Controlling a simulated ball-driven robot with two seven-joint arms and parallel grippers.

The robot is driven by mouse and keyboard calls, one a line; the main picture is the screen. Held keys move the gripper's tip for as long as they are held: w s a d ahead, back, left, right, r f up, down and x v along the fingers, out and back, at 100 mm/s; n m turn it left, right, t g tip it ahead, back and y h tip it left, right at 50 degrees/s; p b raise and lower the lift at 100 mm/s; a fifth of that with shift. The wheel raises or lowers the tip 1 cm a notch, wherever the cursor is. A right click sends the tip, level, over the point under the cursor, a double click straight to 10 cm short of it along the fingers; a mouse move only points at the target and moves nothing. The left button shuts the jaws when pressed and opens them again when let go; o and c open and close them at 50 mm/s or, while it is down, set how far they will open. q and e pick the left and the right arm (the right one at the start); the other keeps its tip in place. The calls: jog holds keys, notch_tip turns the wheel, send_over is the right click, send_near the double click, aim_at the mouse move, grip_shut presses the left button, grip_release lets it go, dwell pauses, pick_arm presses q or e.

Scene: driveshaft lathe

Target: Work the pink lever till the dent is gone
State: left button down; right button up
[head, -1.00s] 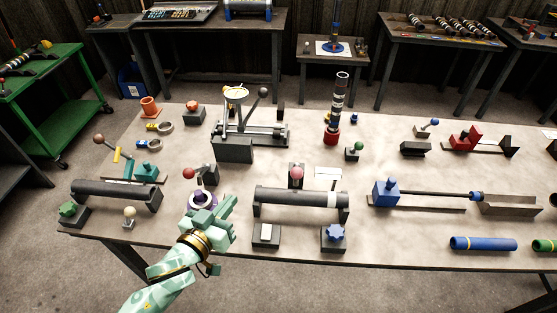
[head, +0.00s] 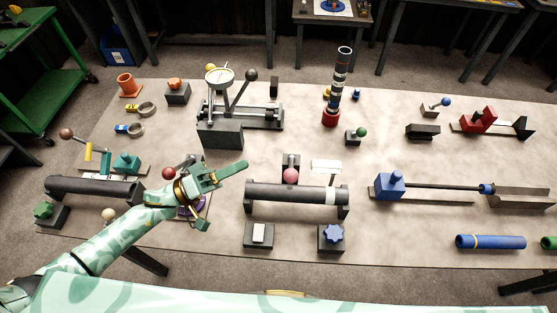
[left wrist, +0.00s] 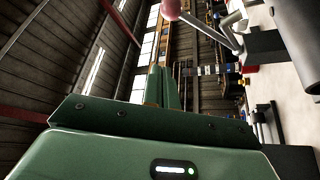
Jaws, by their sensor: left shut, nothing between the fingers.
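The pink lever shows as a pink ball (head: 291,176) on a short arm, at a black block behind the middle of a dark shaft (head: 293,194). The shaft lies level on two end supports, with a white band near its right end. No dent can be made out on it. My left gripper (head: 244,166) is shut and empty, left of the pink ball and apart from it, its fingers pointing right. In the left wrist view the pink ball (left wrist: 170,9) is at the top edge, beyond the shut green fingers (left wrist: 156,88); the dark shaft (left wrist: 302,40) is at upper right.
A red-ball lever (head: 168,174) is beside my left wrist. A dial gauge stand (head: 219,76) stands behind the gripper. A blue block (head: 390,184) is to the right.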

pick_arm(q)
jog(key=p+x, duration=0.2)
jog(key=x, duration=0.9)
jog(key=s+f, duration=0.2)
jog(key=s, duration=0.1)
jog(key=shift+s+a+f, duration=0.1)
jog(key=shift+s+f, duration=0.05)
jog(key=shift+f, duration=0.2)
pick_arm(e)
jog(key=shift+w+a+r, duration=0.1)
jog(key=shift+w+r, duration=0.7)
jog(key=shift+w, duration=0.1)
